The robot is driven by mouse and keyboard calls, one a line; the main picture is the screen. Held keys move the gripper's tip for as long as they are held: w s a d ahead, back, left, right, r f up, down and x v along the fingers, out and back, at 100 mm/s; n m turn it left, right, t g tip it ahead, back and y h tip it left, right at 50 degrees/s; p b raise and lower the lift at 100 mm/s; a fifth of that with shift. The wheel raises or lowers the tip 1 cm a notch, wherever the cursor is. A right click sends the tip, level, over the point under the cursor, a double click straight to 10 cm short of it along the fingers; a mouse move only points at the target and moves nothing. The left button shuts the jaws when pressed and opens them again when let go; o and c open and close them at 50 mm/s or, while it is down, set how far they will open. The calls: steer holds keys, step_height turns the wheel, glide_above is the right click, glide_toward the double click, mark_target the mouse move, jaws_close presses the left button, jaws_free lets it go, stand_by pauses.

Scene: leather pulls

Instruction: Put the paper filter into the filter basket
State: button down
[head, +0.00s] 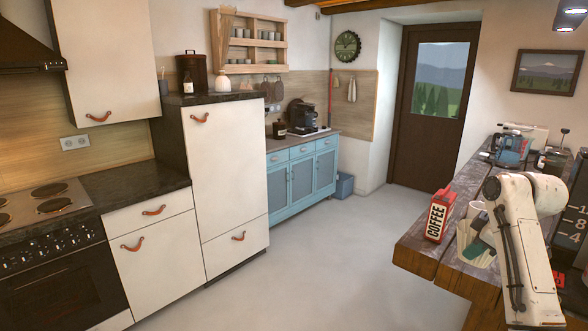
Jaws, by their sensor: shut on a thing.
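A cream, pleated-looking thing that appears to be the paper filter (475,256) shows low over the wooden counter, just left of my white arm. A dark grey-green part, apparently my gripper (481,244), lies against it and is shut on it. My arm covers most of the gripper and the filter's right side, so the fingertips are not clear. I cannot make out the filter basket. A black coffee machine (302,114) stands far off on the blue sideboard.
A pale cup-like thing (478,212) is behind the filter. Glassware with blue parts (512,147) stands at the counter's far end. The floor (320,250) between counter and cabinets is clear.

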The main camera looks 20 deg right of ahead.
steer(key=w+a+f+m+h, duration=0.1)
steer(key=w+a+f+m, duration=0.1)
steer(key=a+f, duration=0.9)
steer(key=w+a+f+m, duration=0.1)
steer(key=w+a+f, duration=0.2)
steer(key=a+f, duration=0.8)
steer(key=s+a+f, duration=0.2)
steer(key=s+a, duration=0.1)
steer(key=a, duration=0.4)
steer(key=s+a+f+m, duration=0.1)
steer(key=s+a+f, duration=0.1)
steer(key=s+a, duration=0.2)
steer(key=s+a+f+m+h, duration=0.1)
steer(key=s+a, duration=0.3)
steer(key=a, duration=0.6)
steer(key=shift+a+f+g, duration=0.4)
steer(key=shift+f, duration=0.35)
steer(key=shift+w, duration=0.1)
